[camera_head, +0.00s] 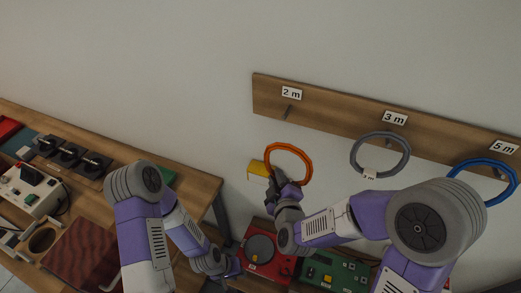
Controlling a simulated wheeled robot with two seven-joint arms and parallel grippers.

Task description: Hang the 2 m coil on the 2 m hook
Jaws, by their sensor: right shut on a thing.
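The wooden hook board (330,110) is on the wall, with labels for 2 m, 3 m and 5 m. The 2 m hook (288,112) below the 2 m label (291,93) is bare. My right gripper (278,178) is shut on an orange coil (300,152) and holds it below and near the 2 m hook, apart from it.
A grey coil (381,136) with a 3 m tag hangs on the 3 m hook. A blue coil (487,163) hangs at the 5 m label. A red device (262,252) and a green board (335,272) lie below. A wooden bench (190,180) with equipment stands at left.

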